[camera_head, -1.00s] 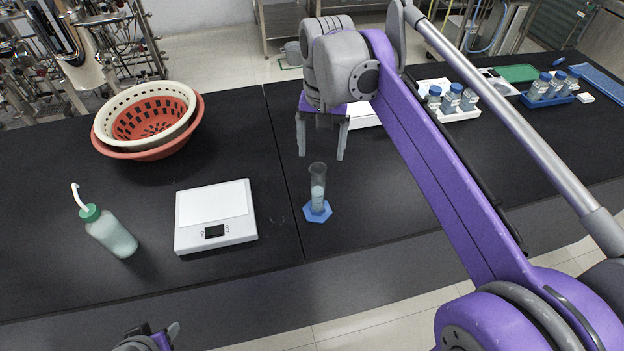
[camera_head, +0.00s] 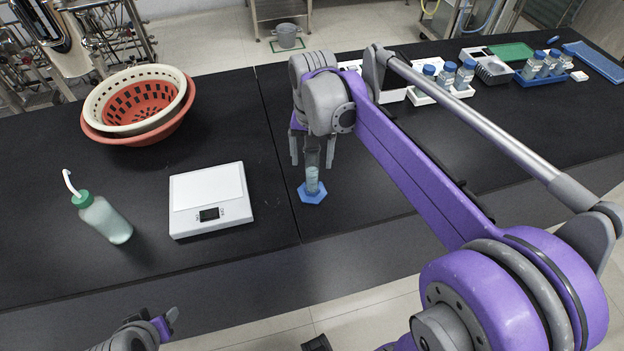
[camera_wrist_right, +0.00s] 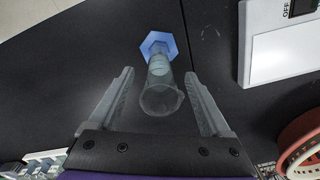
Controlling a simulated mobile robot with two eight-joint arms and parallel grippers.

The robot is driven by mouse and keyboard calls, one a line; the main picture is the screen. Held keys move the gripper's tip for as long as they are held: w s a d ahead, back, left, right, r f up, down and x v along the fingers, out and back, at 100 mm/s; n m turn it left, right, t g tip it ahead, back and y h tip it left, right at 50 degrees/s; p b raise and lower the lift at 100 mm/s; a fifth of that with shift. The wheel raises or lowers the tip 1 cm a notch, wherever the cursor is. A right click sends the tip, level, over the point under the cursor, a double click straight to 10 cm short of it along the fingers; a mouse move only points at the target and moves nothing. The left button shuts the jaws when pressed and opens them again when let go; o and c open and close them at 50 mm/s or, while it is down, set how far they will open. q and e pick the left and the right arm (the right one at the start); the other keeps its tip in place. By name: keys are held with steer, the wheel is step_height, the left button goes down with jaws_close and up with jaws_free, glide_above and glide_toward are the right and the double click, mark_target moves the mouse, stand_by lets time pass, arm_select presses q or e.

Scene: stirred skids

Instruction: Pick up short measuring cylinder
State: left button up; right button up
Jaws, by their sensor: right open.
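The short measuring cylinder (camera_head: 312,180) stands upright on its blue hexagonal base on the black bench, with pale liquid inside. In the right wrist view the cylinder (camera_wrist_right: 161,90) lies between the two fingers, its rim toward the palm and its blue base farther away. My right gripper (camera_head: 312,160) is open, with a finger on each side of the cylinder's upper part. The wrist view shows gaps between the right gripper's fingers (camera_wrist_right: 162,104) and the glass. My left gripper (camera_head: 172,322) is at the bottom left, away from the bench objects; its jaw state is unclear.
A white scale (camera_head: 210,190) lies left of the cylinder. A green-capped wash bottle (camera_head: 106,220) and stacked baskets (camera_head: 137,103) are farther left. Racks of blue-capped bottles (camera_head: 445,84) stand at the back right. Bench in front of the cylinder is clear.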

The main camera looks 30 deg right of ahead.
steer(key=shift+f, duration=0.1)
steer(key=shift+c, duration=0.2)
jaws_close()
stand_by(1.2)
